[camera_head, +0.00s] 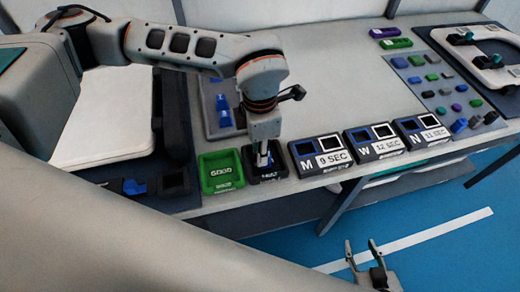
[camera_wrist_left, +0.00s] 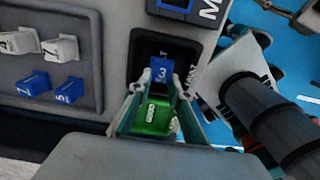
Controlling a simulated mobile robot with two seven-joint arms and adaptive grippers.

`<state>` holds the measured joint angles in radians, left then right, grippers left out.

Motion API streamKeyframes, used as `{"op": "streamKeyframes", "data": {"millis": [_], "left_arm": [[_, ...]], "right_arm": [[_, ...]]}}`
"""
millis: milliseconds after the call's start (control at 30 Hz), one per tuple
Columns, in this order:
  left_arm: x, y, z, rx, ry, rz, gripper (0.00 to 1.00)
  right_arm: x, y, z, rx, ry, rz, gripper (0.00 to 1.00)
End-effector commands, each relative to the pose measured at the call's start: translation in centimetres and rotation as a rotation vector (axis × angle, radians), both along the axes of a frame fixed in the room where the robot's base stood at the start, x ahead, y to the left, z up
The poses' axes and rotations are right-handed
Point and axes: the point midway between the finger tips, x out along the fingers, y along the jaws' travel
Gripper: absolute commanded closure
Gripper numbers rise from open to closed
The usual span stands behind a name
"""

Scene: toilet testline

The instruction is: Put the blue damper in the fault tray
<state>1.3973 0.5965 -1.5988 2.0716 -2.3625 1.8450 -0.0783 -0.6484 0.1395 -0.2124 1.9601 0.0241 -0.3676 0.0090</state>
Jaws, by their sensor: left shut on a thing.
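The blue damper (camera_wrist_left: 160,69), marked 3, is between the fingertips of my left gripper (camera_wrist_left: 158,82), which is shut on it. In the head view my left gripper (camera_head: 262,158) points down over the black fault tray (camera_head: 284,172). In the left wrist view the damper overlaps the fault tray (camera_wrist_left: 141,42); whether it touches the tray's floor I cannot tell. My right gripper (camera_head: 361,246) is open and empty, low over the blue floor, away from the table.
The green good tray (camera_head: 207,172) stands left of the fault tray. A grey tray with blue and white dampers (camera_wrist_left: 38,12) lies nearby. Timer boxes (camera_head: 321,154) stand to the right.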

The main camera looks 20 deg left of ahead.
Motion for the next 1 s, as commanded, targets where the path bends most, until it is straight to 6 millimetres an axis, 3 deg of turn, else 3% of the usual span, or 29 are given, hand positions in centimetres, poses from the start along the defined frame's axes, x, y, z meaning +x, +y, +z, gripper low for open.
{"op": "streamKeyframes", "data": {"millis": [67, 100, 167, 467, 633, 1000], "left_arm": [[0.0, 0.0, -0.3, 0.0, 0.001, 0.0, 1.0], [0.0, 0.0, -0.3, 0.0, 0.001, 0.0, 0.76], [0.0, 0.0, -0.3, 0.001, 0.001, 0.0, 0.64], [0.0, 0.0, -0.2, 0.0, 0.0, 0.0, 0.64], [0.1, 0.0, 0.8, -0.001, -0.003, 0.0, 0.64], [0.2, 0.0, 8.0, 0.0, -0.005, 0.0, 0.64]], "right_arm": [[-0.1, 0.0, -0.3, -0.001, 0.002, 0.0, 0.6], [-0.1, 0.0, -0.3, -0.001, 0.002, 0.0, 0.6], [0.0, 0.0, -0.2, -0.001, 0.001, 0.0, 0.6], [0.1, 0.0, 0.0, 0.0, -0.003, 0.0, 0.6], [0.2, 0.0, 0.4, 0.0, -0.005, 0.0, 0.6], [0.2, 0.0, 0.4, 0.0, -0.005, 0.0, 0.6]]}}
